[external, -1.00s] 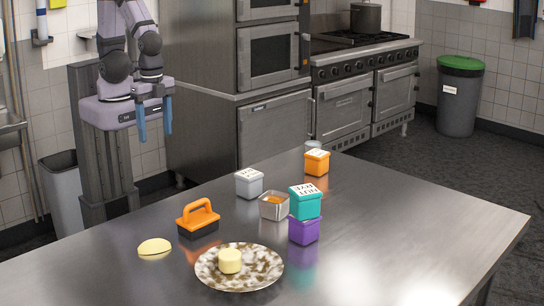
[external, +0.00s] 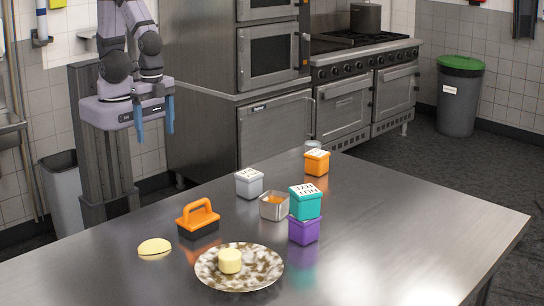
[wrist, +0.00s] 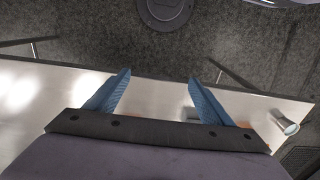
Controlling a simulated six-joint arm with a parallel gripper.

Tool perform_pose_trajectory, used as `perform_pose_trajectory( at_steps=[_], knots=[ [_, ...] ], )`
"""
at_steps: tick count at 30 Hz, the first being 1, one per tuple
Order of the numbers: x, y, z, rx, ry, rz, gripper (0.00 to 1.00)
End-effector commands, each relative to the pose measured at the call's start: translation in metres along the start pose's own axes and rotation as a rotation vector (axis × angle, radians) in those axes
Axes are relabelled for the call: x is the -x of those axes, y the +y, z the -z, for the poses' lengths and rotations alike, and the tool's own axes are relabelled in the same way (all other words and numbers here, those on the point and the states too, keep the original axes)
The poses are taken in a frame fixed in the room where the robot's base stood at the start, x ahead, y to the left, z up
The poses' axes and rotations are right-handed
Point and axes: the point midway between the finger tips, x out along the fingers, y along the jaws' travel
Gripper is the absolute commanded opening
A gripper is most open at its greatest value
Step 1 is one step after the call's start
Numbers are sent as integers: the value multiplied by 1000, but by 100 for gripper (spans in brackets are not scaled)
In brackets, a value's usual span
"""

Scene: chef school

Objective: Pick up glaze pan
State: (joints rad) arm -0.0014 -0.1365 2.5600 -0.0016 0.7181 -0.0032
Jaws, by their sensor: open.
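The glaze pan appears to be the small square metal pan (external: 274,211) with orange contents, standing upright on the steel table in the external view. My gripper (external: 155,133) hangs at the back left, beyond the table's far edge and well apart from the pan. Its two blue fingers point down, spread and empty. The wrist view shows the same open fingers (wrist: 160,76) with nothing between them. I cannot make out the pan in the wrist view.
Close around the pan are a grey box (external: 249,185), a teal box (external: 305,202) on a purple box (external: 304,231), and an orange box (external: 317,163). An orange-handled press (external: 198,219), a yellow piece (external: 154,247) and a speckled plate (external: 240,283) lie nearer. The table's right side is clear.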

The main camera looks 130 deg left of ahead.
Motion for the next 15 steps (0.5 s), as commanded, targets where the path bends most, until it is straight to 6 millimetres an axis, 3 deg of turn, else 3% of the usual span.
perform_pose_trajectory(
  at_steps=[8, 15],
  knots=[
    [2, 0, 0, 0, 1, 0, 75],
    [30, 0, 2, 0, 7, 0, 75]
  ],
)
